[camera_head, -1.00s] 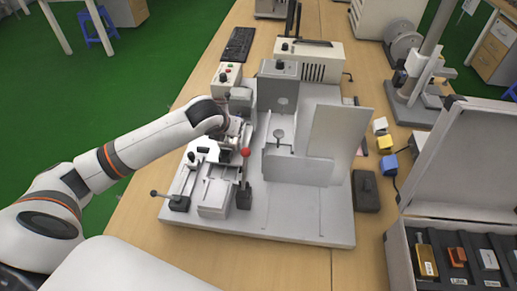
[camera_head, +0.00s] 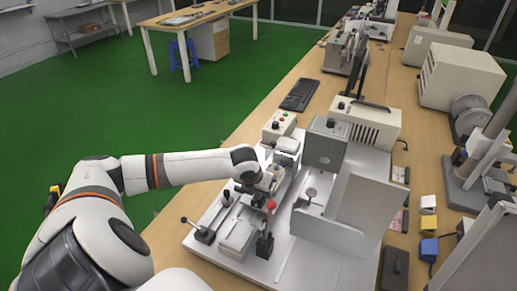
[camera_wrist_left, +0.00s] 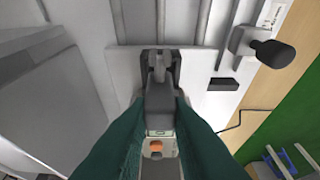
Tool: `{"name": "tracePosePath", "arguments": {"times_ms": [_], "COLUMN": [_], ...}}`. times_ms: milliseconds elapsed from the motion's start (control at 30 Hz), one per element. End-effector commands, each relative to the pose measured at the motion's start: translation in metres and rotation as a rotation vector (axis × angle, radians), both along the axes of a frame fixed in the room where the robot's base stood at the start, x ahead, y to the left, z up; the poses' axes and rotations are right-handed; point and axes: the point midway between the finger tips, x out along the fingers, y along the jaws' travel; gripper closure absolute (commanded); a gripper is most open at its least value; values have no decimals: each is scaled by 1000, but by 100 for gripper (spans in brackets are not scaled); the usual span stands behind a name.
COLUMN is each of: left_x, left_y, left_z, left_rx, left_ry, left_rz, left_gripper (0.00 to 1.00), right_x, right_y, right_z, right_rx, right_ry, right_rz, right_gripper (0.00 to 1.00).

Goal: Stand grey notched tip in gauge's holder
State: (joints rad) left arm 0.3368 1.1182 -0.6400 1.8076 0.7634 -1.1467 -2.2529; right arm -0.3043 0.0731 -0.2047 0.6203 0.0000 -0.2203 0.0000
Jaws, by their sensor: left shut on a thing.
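The gauge (camera_head: 330,235) is a light grey base plate with upright panels, a red knob and clamps, on the wooden table. My left gripper (camera_head: 266,183) is over its left part, just behind the red knob. In the left wrist view the dark teal fingers (camera_wrist_left: 160,108) are shut on a small grey piece (camera_wrist_left: 158,92), seemingly the grey notched tip. Its far end meets a dark forked bracket (camera_wrist_left: 174,62) on a pale plate, seemingly the holder. I cannot tell whether the tip is seated or only in front of it. My right gripper is not in view.
A red-topped knob (camera_head: 271,204) stands close to the left gripper. A button box (camera_head: 279,126) and a beige instrument (camera_head: 365,122) stand behind the gauge. Small white, yellow and blue blocks (camera_head: 429,248) lie to the right. In the wrist view a black knob (camera_wrist_left: 272,53) is at upper right.

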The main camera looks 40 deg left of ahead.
Motion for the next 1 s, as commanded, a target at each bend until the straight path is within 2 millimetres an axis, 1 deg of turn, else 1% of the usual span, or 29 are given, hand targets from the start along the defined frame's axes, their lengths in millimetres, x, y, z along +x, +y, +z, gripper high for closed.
{"name": "tracePosePath", "arguments": {"times_ms": [33, 133, 467, 500, 567, 600, 633, 867, 1000], "left_x": [-1, -1, 0, 0, 0, 0, 0, 0, -1], "left_y": [0, 0, 0, 0, 0, 0, 0, 0, 0], "left_z": [-9, -21, -24, -24, -24, -24, -24, -24, -17], "left_rx": [-1, -1, 1, 1, 1, 1, 1, 1, 2], "left_ry": [4, 2, 0, 0, 0, 0, 0, 0, -2], "left_rz": [1, 0, -1, -1, -1, -1, -1, -1, -1], "left_gripper": [100, 100, 100, 79, 69, 63, 61, 61, 61], "right_x": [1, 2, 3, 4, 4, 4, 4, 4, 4], "right_y": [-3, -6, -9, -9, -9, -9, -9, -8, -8], "right_z": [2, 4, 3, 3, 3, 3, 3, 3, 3], "right_rx": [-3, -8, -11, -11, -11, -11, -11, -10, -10], "right_ry": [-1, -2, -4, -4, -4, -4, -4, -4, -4], "right_rz": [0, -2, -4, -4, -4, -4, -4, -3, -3], "right_gripper": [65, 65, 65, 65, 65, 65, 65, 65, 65]}}
